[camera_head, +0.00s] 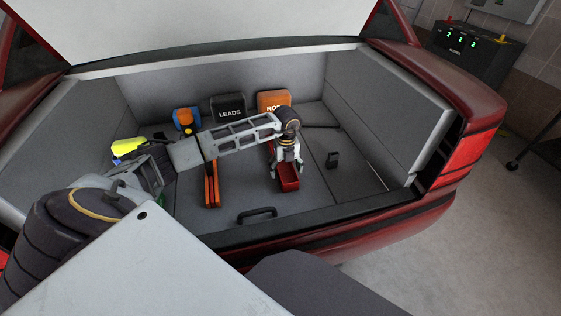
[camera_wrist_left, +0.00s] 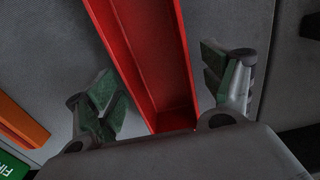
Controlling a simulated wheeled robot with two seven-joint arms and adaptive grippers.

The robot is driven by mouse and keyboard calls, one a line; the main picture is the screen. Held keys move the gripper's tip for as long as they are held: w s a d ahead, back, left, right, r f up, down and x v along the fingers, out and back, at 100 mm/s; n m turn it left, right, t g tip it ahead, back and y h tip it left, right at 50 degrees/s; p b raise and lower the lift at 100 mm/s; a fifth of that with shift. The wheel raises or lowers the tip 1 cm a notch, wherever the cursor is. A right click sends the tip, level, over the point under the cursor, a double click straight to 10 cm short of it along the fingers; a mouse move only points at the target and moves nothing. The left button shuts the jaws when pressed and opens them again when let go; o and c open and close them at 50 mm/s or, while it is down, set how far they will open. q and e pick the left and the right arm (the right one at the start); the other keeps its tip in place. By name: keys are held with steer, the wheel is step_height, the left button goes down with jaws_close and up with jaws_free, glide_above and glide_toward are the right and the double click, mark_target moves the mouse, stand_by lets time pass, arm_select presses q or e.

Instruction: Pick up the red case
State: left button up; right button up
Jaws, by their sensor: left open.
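The red case (camera_head: 289,184) is a long, narrow, open-topped red tray on the grey floor of the car boot. In the left wrist view the red case (camera_wrist_left: 150,55) runs lengthwise between my fingers, with its hollow inside showing. My left gripper (camera_head: 287,168) points down over the case, open, with its fingers spread. In the left wrist view the open left gripper (camera_wrist_left: 163,78) has one green-padded finger on each side of the case, with gaps visible. The far part of the case is partly hidden by the gripper in the head view. My right gripper is not in view.
An orange bar-shaped thing (camera_head: 211,185) lies left of the case. A black LEADS case (camera_head: 229,108), an orange case (camera_head: 273,101) and a blue-and-orange item (camera_head: 186,119) stand behind. A boot-floor handle (camera_head: 257,214) lies near the sill (camera_head: 330,214). The floor right of the case is mostly clear.

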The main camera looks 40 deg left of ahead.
arm_select(q)
steer(key=shift+f, duration=0.15)
stand_by(0.3)
steer(key=c, duration=1.1)
